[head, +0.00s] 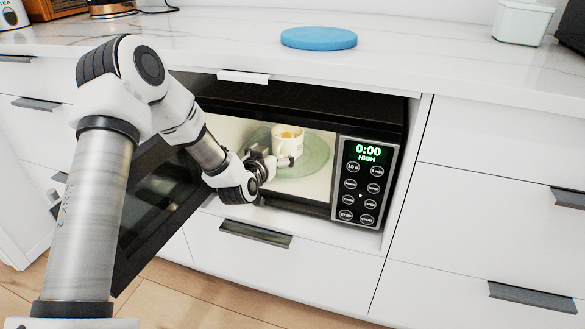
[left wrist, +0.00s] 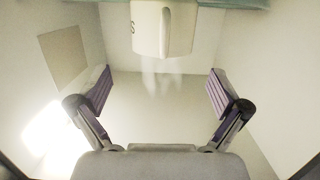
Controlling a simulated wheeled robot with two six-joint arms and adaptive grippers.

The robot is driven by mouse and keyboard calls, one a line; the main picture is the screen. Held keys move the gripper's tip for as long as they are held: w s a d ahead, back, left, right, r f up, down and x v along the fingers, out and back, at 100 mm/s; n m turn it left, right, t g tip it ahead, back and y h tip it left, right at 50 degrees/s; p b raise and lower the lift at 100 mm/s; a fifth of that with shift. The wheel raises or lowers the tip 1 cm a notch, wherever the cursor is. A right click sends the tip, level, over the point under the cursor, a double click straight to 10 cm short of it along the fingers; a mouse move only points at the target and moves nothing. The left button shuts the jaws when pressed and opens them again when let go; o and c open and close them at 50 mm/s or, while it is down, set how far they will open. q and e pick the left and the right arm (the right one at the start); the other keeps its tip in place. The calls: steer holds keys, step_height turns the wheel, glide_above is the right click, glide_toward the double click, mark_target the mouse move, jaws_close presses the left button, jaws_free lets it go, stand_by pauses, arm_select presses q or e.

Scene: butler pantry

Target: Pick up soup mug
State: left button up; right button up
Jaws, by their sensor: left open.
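The soup mug (head: 287,146) is a white cup with yellowish contents, standing upright on the glass turntable (head: 316,165) inside the open microwave. My left gripper (head: 273,160) reaches into the microwave just in front of the mug, to its lower left in the head view. In the left wrist view the mug (left wrist: 150,32) is at the top centre, its handle facing the camera. The left gripper (left wrist: 161,88) is open and empty there, its purple-padded fingers wide apart, with the mug beyond them. My right gripper is in neither view.
The microwave (head: 366,185) sits in a cabinet recess, its door (head: 160,205) swung open to the left behind my left arm. Its walls leave limited room around the gripper. A blue round pad (head: 319,38) lies on the white counter above, and a white canister (head: 520,22) stands at right.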

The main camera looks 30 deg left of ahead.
mark_target(285, 145)
arm_select(q)
steer(key=shift+w+a+r+t, duration=0.15)
steer(key=shift+w+a+r, duration=0.1)
steer(key=shift+w, duration=0.3)
steer(key=shift+w+a+r+t, duration=0.15)
steer(key=shift+w+a, duration=0.05)
steer(key=shift+w, duration=0.3)
steer(key=b+x, duration=0.3)
steer(key=x, duration=0.2)
steer(key=shift+w+f, duration=0.15)
steer(key=shift+w+a+b, duration=0.1)
steer(key=shift+w+b, duration=0.2)
steer(key=shift+w, duration=0.05)
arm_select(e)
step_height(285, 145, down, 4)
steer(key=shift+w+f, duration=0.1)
arm_select(q)
steer(key=c, duration=1.4)
